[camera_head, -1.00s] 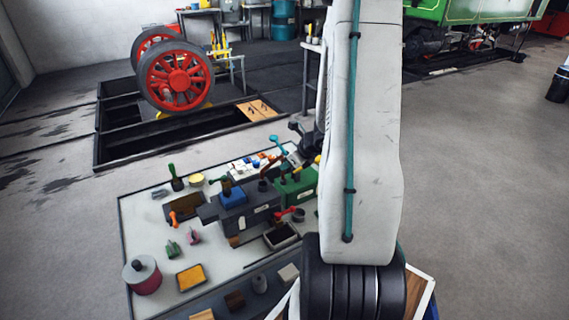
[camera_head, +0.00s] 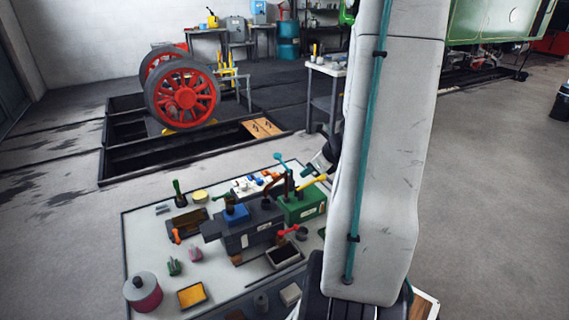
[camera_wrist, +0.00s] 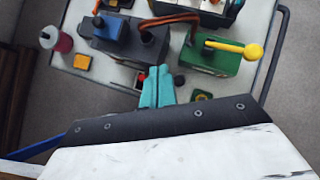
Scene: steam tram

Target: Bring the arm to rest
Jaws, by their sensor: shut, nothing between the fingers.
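My arm (camera_head: 385,150) stands large and pale in the head view, in front of the right end of the workbench. It hides part of the bench's right side. In the wrist view my gripper (camera_wrist: 157,72) shows as teal fingers, closed together with nothing between them. It appears above the bench, near the front of the green box (camera_wrist: 218,60) with the yellow-handled lever. I cannot tell its exact height. In the head view I cannot make out the fingers clearly.
The workbench (camera_head: 210,285) holds a dark vice-like block (camera_head: 250,233), a green box (camera_head: 303,205), a pink-and-grey canister (camera_head: 143,291) and a yellow tray (camera_head: 192,295). Behind lies a floor pit with red wheels (camera_head: 183,92). Open floor (camera_head: 490,180) lies to the right.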

